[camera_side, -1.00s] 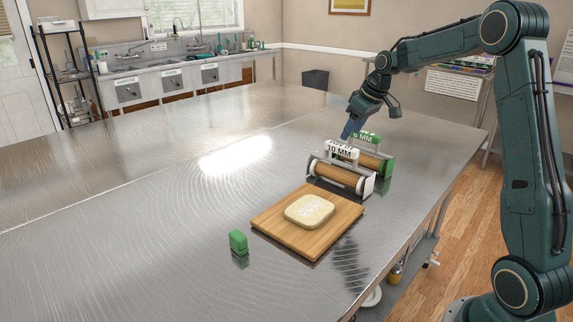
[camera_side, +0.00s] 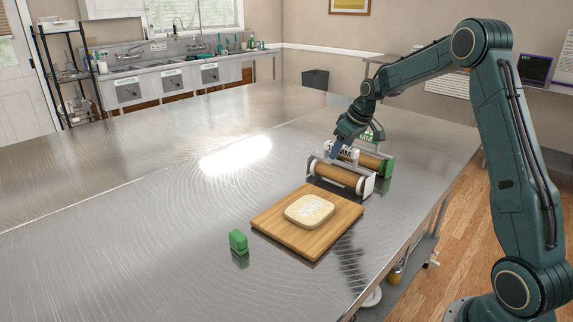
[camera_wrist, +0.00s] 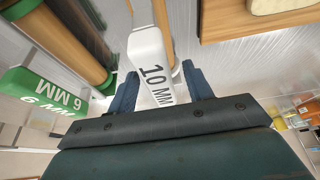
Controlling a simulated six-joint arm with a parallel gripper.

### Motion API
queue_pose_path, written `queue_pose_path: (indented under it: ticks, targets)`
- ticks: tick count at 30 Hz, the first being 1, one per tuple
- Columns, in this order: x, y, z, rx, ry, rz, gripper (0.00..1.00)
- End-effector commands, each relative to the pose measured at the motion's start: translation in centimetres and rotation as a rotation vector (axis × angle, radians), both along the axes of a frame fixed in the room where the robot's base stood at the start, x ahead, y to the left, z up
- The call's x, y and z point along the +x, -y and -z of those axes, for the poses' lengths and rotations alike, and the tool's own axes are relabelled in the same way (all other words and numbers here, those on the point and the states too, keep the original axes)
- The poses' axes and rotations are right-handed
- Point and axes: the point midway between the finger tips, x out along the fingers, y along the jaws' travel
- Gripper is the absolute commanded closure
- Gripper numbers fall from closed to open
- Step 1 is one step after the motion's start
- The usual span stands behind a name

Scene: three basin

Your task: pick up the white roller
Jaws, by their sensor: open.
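The white roller (camera_side: 368,186) stands on the metal table with a wooden cylinder between white end pieces. Its white handle, marked 10 MM (camera_wrist: 152,68), shows in the wrist view between my two fingers. My gripper (camera_side: 344,150) is open and pointed down at this handle, with one finger on each side of it. The wrist view shows my gripper (camera_wrist: 158,85) with gaps between the fingers and the handle. In the side view my gripper hides part of the handle.
A green roller marked 6 MM (camera_wrist: 42,92) stands close behind the white one. A wooden board (camera_side: 275,229) with a flat piece of dough (camera_side: 309,211) lies in front. A small green block (camera_side: 238,241) sits to the left. The table's left side is clear.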

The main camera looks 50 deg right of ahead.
Motion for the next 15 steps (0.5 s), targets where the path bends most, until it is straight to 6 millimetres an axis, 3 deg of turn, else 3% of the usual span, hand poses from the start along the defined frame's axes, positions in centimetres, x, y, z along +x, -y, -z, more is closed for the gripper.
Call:
queue_pose_path:
  ticks: [6, 15]
  targets:
    - [0.7, 0.0, 1.7, -0.001, 0.0, 0.0, 0.49]
    - [0.7, 0.0, 1.8, -0.001, 0.0, 0.0, 0.49]
